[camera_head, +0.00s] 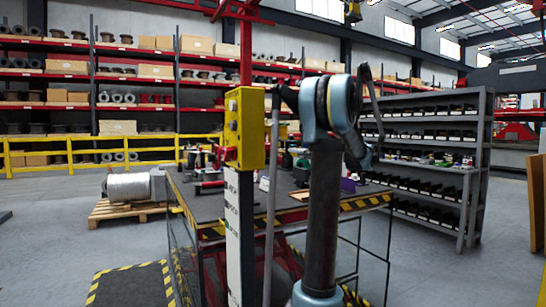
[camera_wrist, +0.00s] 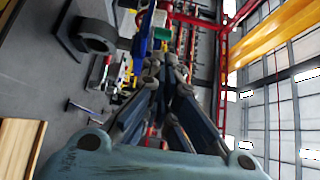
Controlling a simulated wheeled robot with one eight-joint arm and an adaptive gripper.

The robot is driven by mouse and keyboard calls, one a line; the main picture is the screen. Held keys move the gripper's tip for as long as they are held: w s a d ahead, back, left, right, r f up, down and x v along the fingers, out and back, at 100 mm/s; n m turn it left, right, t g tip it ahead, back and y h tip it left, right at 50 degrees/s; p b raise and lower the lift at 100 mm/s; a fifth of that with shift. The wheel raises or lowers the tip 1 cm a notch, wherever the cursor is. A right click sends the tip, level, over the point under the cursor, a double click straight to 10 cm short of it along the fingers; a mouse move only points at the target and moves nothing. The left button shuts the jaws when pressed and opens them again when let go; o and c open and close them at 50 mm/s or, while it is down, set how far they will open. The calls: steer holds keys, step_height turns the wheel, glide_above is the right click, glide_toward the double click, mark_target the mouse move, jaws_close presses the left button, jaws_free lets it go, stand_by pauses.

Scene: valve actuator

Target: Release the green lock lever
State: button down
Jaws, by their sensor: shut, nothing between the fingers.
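My gripper (camera_wrist: 163,70) shows in the wrist view, its dark fingers drawn together with nothing visible between them. In the head view my arm rises in front of the workbench and hides part of it, and I cannot make out the fingertips clearly. I cannot clearly identify the green lock lever in either view. In the wrist view a blue upright part (camera_wrist: 141,38) stands just left of and beyond the fingertips. I see no contact between the fingers and any lever.
A workbench (camera_head: 208,207) with black-yellow edging holds small items. A yellow control box (camera_head: 245,128) on a post stands before it. Floor at left is mostly open.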

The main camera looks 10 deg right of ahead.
steer(key=x, duration=1.3)
steer(key=shift+w+a+r, duration=0.15)
steer(key=shift+w+r, duration=0.1)
steer(key=shift+r, duration=0.05)
